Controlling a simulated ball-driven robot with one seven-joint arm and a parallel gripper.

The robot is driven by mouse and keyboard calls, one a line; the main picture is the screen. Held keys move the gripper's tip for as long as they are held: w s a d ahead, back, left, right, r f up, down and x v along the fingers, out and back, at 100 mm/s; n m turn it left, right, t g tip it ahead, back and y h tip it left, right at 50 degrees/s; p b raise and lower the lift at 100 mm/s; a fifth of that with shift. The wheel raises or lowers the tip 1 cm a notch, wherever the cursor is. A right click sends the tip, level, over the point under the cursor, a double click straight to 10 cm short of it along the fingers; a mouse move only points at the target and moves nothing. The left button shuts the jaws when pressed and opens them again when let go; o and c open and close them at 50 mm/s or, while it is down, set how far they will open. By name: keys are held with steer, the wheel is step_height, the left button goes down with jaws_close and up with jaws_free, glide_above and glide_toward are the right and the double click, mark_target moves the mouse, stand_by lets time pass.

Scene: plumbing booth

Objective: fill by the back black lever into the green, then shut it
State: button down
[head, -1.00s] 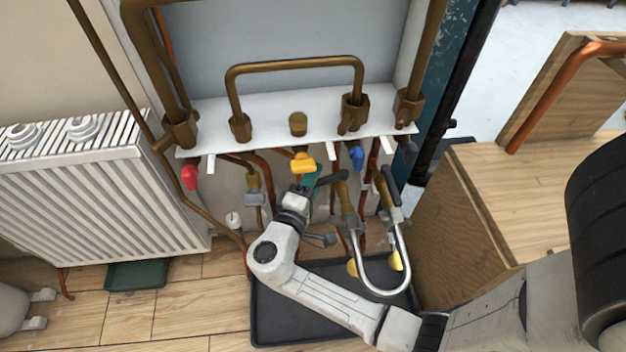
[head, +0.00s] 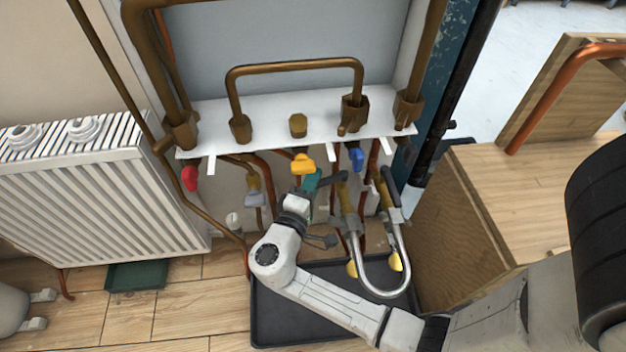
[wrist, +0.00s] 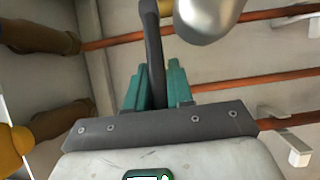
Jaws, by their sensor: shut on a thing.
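My gripper (head: 312,181) has teal fingers, which also show in the wrist view (wrist: 154,88). It is shut on a black lever (wrist: 153,45) that rises between the fingers. In the head view the black lever (head: 333,179) reaches right from the fingertips to a brass valve with a silver bent spout (head: 378,292). Another black lever (head: 390,183) is at the right side of this spout. A dark green tray (head: 136,275) lies on the floor below the radiator. I cannot tell any water flow.
Red (head: 190,177), yellow (head: 302,163) and blue (head: 357,158) handles hang under the white shelf (head: 270,118). A grey handle (head: 254,199) is left of my wrist. A black tray (head: 262,330) lies below my arm. A wooden box (head: 455,215) bounds the right.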

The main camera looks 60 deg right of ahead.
steer(key=shift+s+a+n+t+p, duration=0.3)
steer(key=shift+s+n+t+p, duration=0.15)
steer(key=shift+n+t+p, duration=0.35)
steer(key=shift+s+a+n+t+y, duration=0.15)
steer(key=shift+n+t+y, duration=0.1)
steer(key=shift+t, duration=0.25)
steer(key=shift+s+a+n+t+y, duration=0.15)
steer(key=shift+n+t, duration=0.1)
steer(key=shift+t, duration=0.25)
steer(key=shift+w, duration=0.1)
steer(key=c, duration=1.1)
jaws_free()
steer(key=shift+d, duration=0.1)
steer(key=p+v, duration=0.2)
steer(key=v, duration=0.8)
steer(key=shift+a+p, duration=0.3)
steer(key=shift+a, duration=0.1)
